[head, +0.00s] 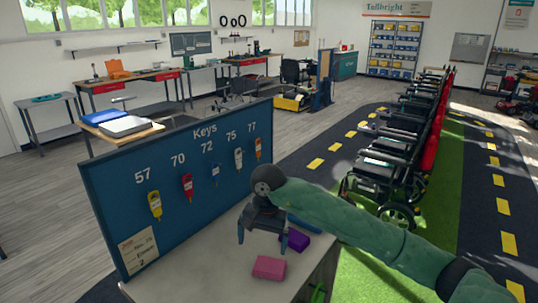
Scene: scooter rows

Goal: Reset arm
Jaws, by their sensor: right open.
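My right arm comes in from the lower right in the head view. My right gripper (262,243) is open and points down above the grey counter (205,272). Nothing shows between its fingers. A pink block (269,268) lies on the counter just in front of the gripper. A purple block (296,241) lies just right of it, close to the right finger. My left gripper is not in view.
A blue key board (120,189) stands along the counter's back, with several coloured key tags hanging under numbers. A row of wheelchairs (390,165) stands on green floor at the right. Workbenches and shelves line the far walls.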

